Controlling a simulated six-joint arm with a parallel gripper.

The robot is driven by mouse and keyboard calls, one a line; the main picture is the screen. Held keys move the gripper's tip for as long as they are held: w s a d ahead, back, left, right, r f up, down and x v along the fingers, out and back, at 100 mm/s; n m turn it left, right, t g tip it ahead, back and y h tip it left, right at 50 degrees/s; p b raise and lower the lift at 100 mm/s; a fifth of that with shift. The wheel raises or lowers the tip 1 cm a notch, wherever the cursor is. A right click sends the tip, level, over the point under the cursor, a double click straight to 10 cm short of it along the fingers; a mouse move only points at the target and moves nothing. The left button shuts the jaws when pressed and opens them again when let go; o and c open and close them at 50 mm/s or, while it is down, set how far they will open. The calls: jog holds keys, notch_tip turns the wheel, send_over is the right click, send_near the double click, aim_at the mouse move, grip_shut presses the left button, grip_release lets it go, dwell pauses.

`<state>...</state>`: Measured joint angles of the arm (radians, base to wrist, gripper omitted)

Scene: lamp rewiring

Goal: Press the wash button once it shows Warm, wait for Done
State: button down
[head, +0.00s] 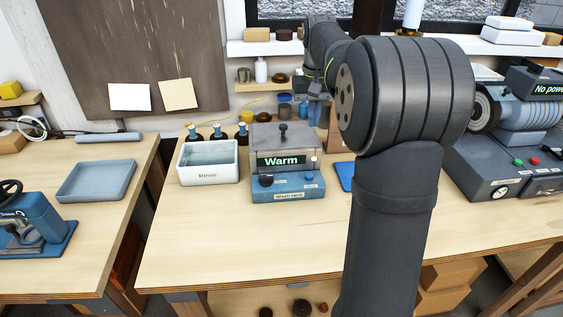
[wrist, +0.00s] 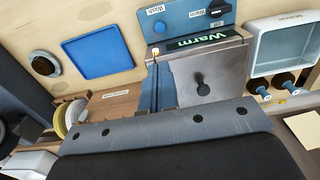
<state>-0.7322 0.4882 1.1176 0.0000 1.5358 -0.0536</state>
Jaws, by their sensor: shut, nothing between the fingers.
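The wash tank (head: 300,190) is a grey metal box with a lidded top and a blue front panel. Its display (head: 281,160) reads "Warm", and the same display shows upside down in the wrist view (wrist: 203,42). The round blue wash button (wrist: 159,27) is on the panel beside the "Wash" label; it also shows in the head view (head: 309,177). A small lit lamp (wrist: 155,50) sits beside the display. My gripper (wrist: 158,68) is shut and empty, its fingertips near the lamp and apart from the button in the wrist picture.
The white rinse tray (head: 208,176) stands left of the tank, with several dark-bodied bottles behind it. A blue tray or mat (wrist: 97,48) lies on the other side. A black knob (head: 266,180) is on the panel's left. The bench front (head: 240,235) is clear.

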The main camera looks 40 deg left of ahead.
dwell(0.5)
jog(key=n+t+h, duration=0.1)
jog(key=n+t, duration=0.8)
jog(key=n, duration=0.7)
send_over(306, 176)
notch_tip(306, 176, down, 7)
jog(key=shift+f, duration=0.1)
jog(key=shift+f, duration=4.35)
jog(key=shift+f, duration=0.15)
jog(key=shift+f, duration=0.3)
